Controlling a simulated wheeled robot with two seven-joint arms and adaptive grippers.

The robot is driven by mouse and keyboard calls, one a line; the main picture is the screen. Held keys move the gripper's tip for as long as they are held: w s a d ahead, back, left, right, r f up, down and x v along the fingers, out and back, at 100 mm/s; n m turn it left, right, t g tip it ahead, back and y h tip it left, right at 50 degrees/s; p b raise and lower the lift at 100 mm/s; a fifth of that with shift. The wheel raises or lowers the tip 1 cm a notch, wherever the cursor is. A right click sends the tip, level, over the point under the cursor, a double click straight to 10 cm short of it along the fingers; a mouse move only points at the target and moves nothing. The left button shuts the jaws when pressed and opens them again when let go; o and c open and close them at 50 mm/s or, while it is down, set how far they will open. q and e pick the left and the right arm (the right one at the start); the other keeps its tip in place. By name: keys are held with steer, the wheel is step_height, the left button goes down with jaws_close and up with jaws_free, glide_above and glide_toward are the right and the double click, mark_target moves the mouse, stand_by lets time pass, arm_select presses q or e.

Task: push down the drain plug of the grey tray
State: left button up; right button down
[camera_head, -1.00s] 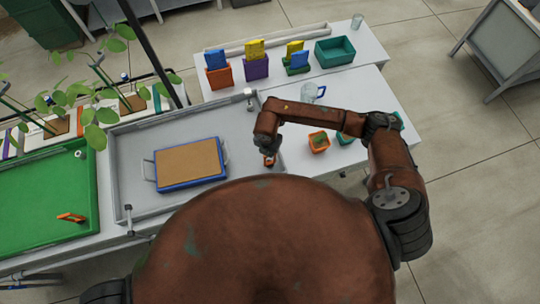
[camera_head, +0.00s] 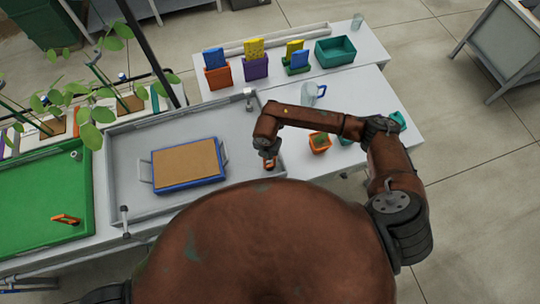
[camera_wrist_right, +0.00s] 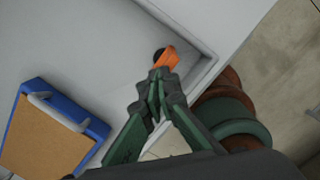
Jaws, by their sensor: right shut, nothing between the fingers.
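The grey tray (camera_head: 222,122) lies in the middle of the bench, with a blue-framed tan board (camera_head: 188,163) in it. Its orange drain plug (camera_head: 271,166) is at the tray's near right corner and is partly hidden by my right gripper (camera_head: 268,157). In the right wrist view, the orange plug (camera_wrist_right: 170,59) slants beside a dark round spot in the tray corner. My right gripper (camera_wrist_right: 158,77) is shut and empty, its tips at the plug's near end; I cannot tell whether they touch it. My left gripper is not in view.
A green tray (camera_head: 40,228) with its own orange piece (camera_head: 66,219) is at left, with seedlings behind it. An orange pot (camera_head: 320,141) and a clear jug (camera_head: 312,94) stand right of the grey tray. Colored bins line the back.

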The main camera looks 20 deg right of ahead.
steer(key=shift+s+d+f, duration=0.1)
steer(key=shift+s+f, duration=0.4)
steer(key=shift+f, duration=0.2)
steer(key=shift+s+a+r+p, duration=0.3)
steer(key=shift+s+a+p, duration=0.05)
steer(key=shift+s+a, duration=0.2)
steer(key=shift+s+a+r+p, duration=0.3)
steer(key=shift+s+a, duration=0.1)
steer(key=shift+a, duration=0.1)
step_height(320, 180, up, 12)
steer(key=shift+s+a, duration=0.4)
steer(key=shift+s, duration=0.05)
steer(key=shift+f, duration=0.1)
